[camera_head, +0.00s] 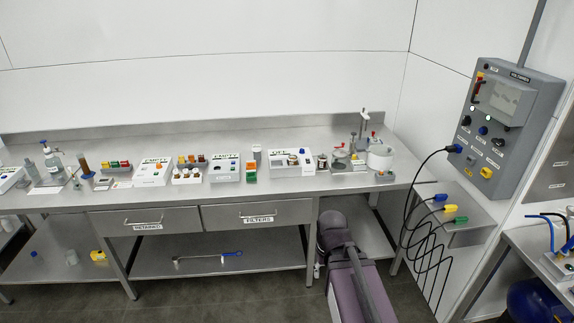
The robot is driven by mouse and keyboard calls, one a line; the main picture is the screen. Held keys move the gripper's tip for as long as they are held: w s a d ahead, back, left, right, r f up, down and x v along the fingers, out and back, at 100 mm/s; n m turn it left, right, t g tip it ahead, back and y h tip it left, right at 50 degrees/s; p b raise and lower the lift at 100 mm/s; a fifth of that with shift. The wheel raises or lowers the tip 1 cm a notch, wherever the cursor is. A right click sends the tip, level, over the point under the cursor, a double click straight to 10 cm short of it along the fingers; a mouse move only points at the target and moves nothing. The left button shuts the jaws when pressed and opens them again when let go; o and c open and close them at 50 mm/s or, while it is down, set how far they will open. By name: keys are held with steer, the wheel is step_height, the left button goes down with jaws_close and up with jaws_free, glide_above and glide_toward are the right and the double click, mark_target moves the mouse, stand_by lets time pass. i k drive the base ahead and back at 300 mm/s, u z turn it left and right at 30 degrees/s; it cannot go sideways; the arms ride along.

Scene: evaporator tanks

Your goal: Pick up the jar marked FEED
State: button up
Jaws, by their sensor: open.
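No jar with a readable FEED mark shows; the labels on the small vessels are too small to read. Small containers stand along the steel bench (330,199). A purple and grey part, which looks like my own arm, rises at the bottom in front of the bench. My gripper's fingers do not show.
White devices, two marked EMPTY (154,172) (225,170) and one marked OFF (292,163), stand among the containers. Drawers read RETAINED (146,221) and FILTERS (256,213). A control panel (505,130) with hanging cables is at right. The bench's front strip is mostly clear.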

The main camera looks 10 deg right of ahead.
mark_target(292, 159)
steer(key=z, duration=0.05)
steer(key=i, duration=1)
steer(key=u, duration=0.05)
